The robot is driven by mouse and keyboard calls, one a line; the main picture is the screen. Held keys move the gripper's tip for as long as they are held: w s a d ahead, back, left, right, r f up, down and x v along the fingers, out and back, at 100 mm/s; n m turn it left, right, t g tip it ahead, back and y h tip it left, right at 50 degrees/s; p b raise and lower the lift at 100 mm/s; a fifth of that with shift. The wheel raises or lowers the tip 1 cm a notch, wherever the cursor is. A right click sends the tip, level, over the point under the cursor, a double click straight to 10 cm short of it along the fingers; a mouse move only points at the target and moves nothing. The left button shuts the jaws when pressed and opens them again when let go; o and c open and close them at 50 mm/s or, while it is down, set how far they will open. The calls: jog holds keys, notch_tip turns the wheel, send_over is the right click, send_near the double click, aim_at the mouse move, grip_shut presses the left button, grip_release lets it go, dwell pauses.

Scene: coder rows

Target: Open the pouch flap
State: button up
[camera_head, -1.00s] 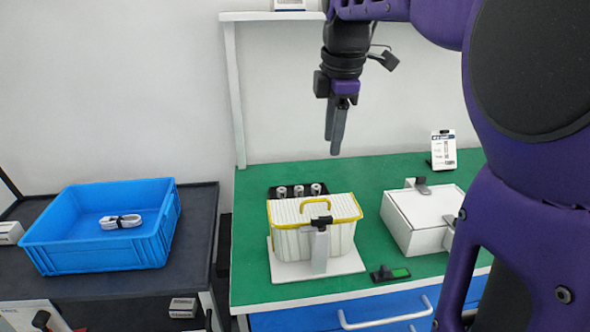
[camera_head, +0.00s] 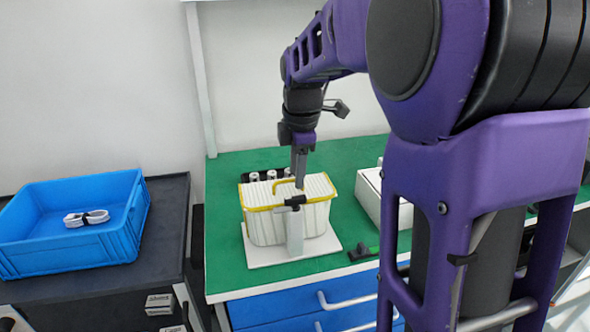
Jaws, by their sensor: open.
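The pouch (camera_head: 265,228) is a cream ribbed bag with yellow edging and a yellow handle loop. It stands upright on a white base plate (camera_head: 262,256) on the green bench. Its lid-like flap (camera_head: 318,188) lies down over the top. A grey upright post with a black clip (camera_head: 294,202) stands at its front edge. My gripper (camera_head: 300,183) points down right over the pouch's top, near the yellow handle. I cannot tell whether its fingertips touch the flap. The fingers overlap in this view, and nothing shows between them.
Several silver cylinders (camera_head: 271,175) sit in a black holder behind the pouch. A white box (camera_head: 368,192) stands to the right, partly hidden by my arm. A small black-and-green item (camera_head: 361,254) lies at the front. A blue crate (camera_head: 75,250) holding a white cable stands on the dark table at left.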

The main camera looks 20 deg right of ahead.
grip_shut()
dwell(1.4)
